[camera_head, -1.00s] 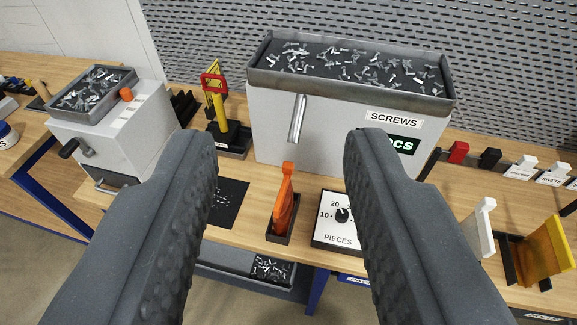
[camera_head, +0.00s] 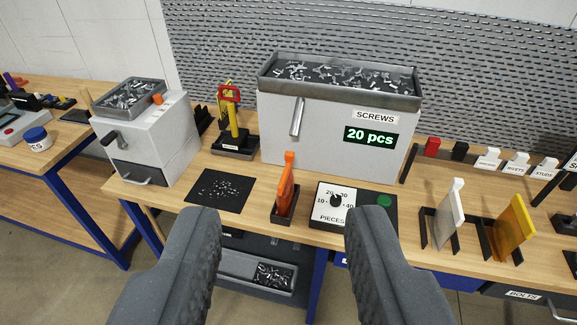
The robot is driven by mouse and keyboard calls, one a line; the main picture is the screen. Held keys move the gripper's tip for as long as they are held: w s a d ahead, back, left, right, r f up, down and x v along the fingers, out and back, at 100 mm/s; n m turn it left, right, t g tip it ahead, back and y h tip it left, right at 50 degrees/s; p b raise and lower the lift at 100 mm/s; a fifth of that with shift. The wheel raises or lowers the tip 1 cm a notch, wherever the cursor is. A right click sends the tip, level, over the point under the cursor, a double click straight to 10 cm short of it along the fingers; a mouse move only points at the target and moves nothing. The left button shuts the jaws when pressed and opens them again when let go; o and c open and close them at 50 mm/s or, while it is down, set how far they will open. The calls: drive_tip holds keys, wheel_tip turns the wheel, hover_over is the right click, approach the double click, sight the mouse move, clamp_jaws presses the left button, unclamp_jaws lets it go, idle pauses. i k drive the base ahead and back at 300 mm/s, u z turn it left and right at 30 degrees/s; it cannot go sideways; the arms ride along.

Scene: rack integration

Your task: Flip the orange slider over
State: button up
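The orange slider (camera_head: 286,186) stands upright in a small dark holder (camera_head: 285,218) near the front edge of the workbench. It is a flat plate with a narrow tab at its top and leans slightly. My gripper (camera_head: 284,235) is open, with its two dark ridged fingers wide apart at the bottom of the picture. Nothing is between the fingers; they are apart from the slider, which shows beyond the gap.
Behind is a screw dispenser (camera_head: 330,140) reading "20 pcs". A dial panel (camera_head: 333,217) with a green button is to the right, then white (camera_head: 446,215) and yellow (camera_head: 512,228) sliders in holders. A black mat (camera_head: 219,204) with screws lies left. A tray (camera_head: 232,262) sits below the bench.

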sight(290, 155)
drive_tip(key=z, duration=0.35)
drive_tip(key=i, duration=1.05)
drive_tip(key=u, duration=0.45)
